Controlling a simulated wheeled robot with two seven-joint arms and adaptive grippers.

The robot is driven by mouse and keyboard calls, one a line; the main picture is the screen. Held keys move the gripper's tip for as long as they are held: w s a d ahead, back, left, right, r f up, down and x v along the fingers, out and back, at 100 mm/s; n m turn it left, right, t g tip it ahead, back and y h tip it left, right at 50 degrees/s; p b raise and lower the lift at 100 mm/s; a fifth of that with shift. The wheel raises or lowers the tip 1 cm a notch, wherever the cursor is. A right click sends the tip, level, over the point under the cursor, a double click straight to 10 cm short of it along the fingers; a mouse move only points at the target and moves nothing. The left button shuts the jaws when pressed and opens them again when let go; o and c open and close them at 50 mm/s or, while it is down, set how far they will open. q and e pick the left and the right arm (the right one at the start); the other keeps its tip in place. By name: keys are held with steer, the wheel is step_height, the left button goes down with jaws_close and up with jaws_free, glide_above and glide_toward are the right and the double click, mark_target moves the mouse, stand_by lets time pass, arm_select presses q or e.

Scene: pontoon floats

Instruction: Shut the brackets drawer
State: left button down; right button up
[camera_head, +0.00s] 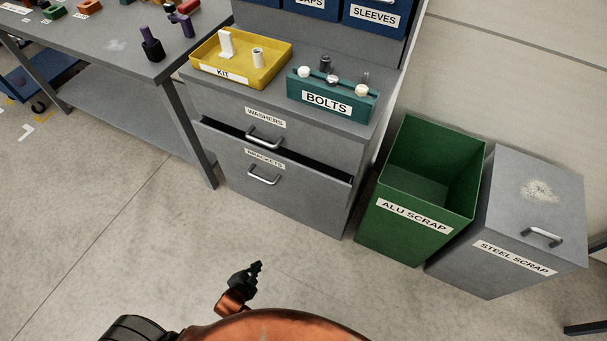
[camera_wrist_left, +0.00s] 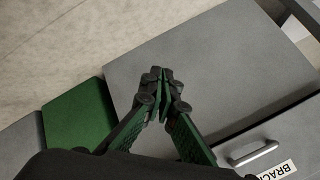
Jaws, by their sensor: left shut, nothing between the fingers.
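The brackets drawer (camera_head: 283,195) is the lower drawer of the grey cabinet. It stands slightly out, with a dark gap along its top edge, below the washers drawer (camera_head: 220,113). Its bar handle (camera_head: 264,178) is on its front; the handle also shows in the left wrist view (camera_wrist_left: 253,154), beside an upside-down, partly cut-off label. My left gripper (camera_head: 257,267) is shut and empty, low in front of the cabinet and apart from the drawer in the head view. In the left wrist view its fingertips (camera_wrist_left: 162,75) meet over a grey panel. My right gripper is not in view.
A yellow kit tray (camera_head: 262,81) and a teal bolts holder (camera_head: 350,112) stand on the cabinet top. A green alu scrap bin (camera_head: 400,229) and a grey steel scrap bin (camera_head: 490,273) stand to its right. A workbench (camera_head: 115,62) is at left. Floor in front is clear.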

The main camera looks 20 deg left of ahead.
arm_select(q)
steer(key=w+d+r+m+t, duration=0.1)
steer(key=w+r+m+t, duration=0.15)
steer(key=w+r, duration=0.4)
steer(key=w+d+r+m+t, duration=0.2)
steer(key=w+r+t, duration=0.15)
steer(key=r, duration=0.55)
steer(key=m+t+h, duration=0.2)
steer(key=m+t, duration=0.1)
steer(key=m, duration=0.3)
glide_toward(306, 170)
steer(key=w+b, duration=0.2)
steer(key=w, duration=0.3)
steer(key=shift+w+f+b, duration=0.15)
steer(key=shift+w+b, duration=0.15)
steer(key=shift+b, duration=0.05)
steer(key=shift+w, duration=0.65)
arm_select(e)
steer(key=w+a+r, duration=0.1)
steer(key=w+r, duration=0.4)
arm_select(q)
steer(key=shift+d, duration=0.1)
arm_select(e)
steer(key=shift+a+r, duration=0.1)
arm_select(q)
steer(key=shift+w+d, duration=0.1)
steer(key=shift+w, duration=1.25)
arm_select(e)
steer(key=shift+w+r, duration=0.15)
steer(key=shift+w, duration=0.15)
